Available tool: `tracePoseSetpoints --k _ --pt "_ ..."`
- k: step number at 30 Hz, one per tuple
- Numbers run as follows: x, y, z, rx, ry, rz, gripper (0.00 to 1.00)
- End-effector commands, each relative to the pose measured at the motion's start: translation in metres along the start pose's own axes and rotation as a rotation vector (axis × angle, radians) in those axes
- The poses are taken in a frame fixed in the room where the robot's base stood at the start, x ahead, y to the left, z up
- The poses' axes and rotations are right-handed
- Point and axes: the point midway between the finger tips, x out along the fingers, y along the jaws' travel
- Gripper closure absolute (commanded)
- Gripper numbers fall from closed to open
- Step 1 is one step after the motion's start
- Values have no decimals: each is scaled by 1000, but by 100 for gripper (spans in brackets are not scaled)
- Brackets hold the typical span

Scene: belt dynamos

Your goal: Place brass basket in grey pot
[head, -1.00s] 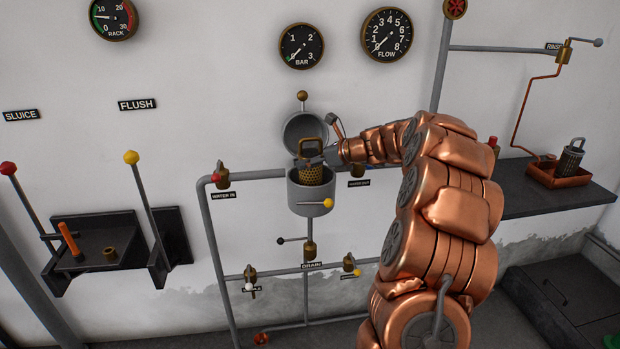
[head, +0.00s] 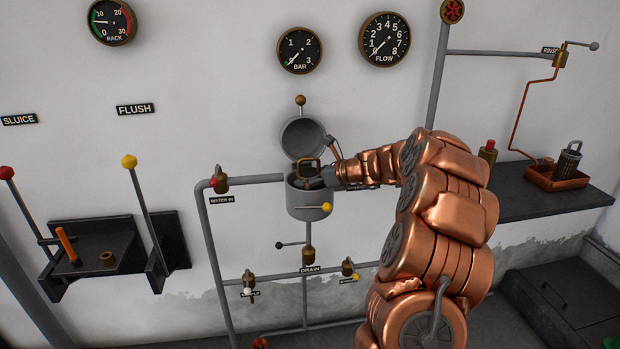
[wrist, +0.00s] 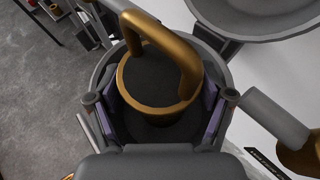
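The brass basket is down inside the grey pot (head: 308,207), with its upright handle (head: 309,164) showing above the rim. In the wrist view, the basket's round rim and arched handle (wrist: 157,48) are in the middle, and the pot's rim (wrist: 226,70) surrounds them. My gripper (head: 314,182) is at the pot's mouth. In the wrist view, my gripper (wrist: 160,118) has its purple-padded fingers spread on either side of the basket, with dark gaps showing between pads and basket. The basket's lower body is hidden in the pot.
The pot's lid (head: 303,138) stands open behind it, close to my wrist. Pipes and valves surround the pot.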

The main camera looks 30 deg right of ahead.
Motion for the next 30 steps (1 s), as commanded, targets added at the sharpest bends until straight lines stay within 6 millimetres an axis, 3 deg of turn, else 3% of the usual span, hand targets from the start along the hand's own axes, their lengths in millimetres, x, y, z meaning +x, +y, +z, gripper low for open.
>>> tracePoseSetpoints --k 4,16,20,30 --pt "0 0 0 0 0 0 2" --pt "-2 -1 2 0 0 -2 2" --pt "-18 -2 2 2 -1 -4 2" --pt "-84 -2 2 0 -2 -6 2"
